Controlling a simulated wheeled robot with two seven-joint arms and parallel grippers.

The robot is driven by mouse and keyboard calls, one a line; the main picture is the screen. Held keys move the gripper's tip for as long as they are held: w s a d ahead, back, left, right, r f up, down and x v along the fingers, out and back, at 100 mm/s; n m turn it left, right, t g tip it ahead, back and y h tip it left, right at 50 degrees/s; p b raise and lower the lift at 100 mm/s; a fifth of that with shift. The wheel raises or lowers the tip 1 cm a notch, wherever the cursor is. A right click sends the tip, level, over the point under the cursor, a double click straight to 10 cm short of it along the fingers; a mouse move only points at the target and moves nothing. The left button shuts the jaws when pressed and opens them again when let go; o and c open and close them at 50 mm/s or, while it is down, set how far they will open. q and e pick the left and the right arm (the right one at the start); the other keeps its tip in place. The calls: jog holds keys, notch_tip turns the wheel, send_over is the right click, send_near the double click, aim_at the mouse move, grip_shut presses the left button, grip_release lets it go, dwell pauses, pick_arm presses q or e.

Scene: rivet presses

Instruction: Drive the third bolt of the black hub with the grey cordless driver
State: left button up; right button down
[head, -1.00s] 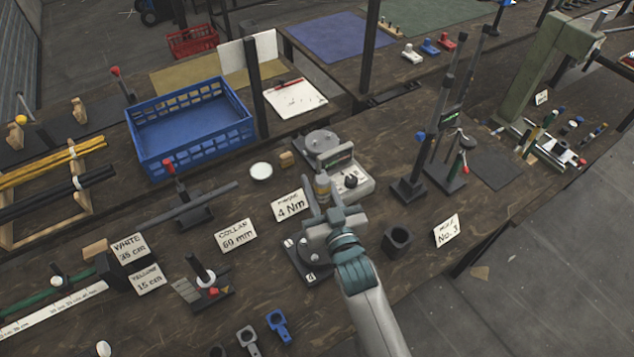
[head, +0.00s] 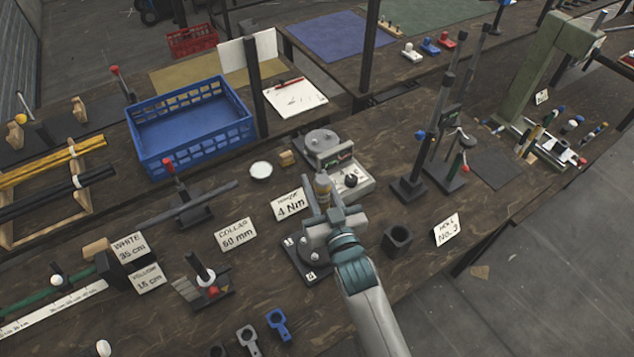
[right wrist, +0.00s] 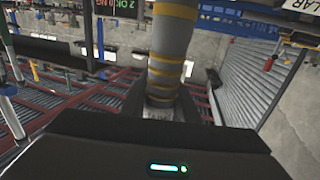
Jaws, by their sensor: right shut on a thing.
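My right gripper (head: 332,222) is shut on the grey cordless driver (head: 323,187), whose top with a yellowish band shows above the fingers. In the right wrist view the driver (right wrist: 172,50) is a grey cylinder with yellow bands between the fingers. The driver's lower end and the rest of the hub are hidden behind my gripper. A card reading 4 Nm (head: 290,205) stands just behind. My left gripper is not in view.
A device with a small display and black knob (head: 350,180) stands close behind the gripper. A hollow black block (head: 397,238) stands to its right, beside a "No. 3" card (head: 447,230). A blue crate (head: 190,140) is at the back left.

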jog(key=shift+s+f, duration=0.1)
jog(key=shift+f, duration=0.25)
dwell(0.7)
jog(key=shift+f, duration=0.1)
dwell(0.9)
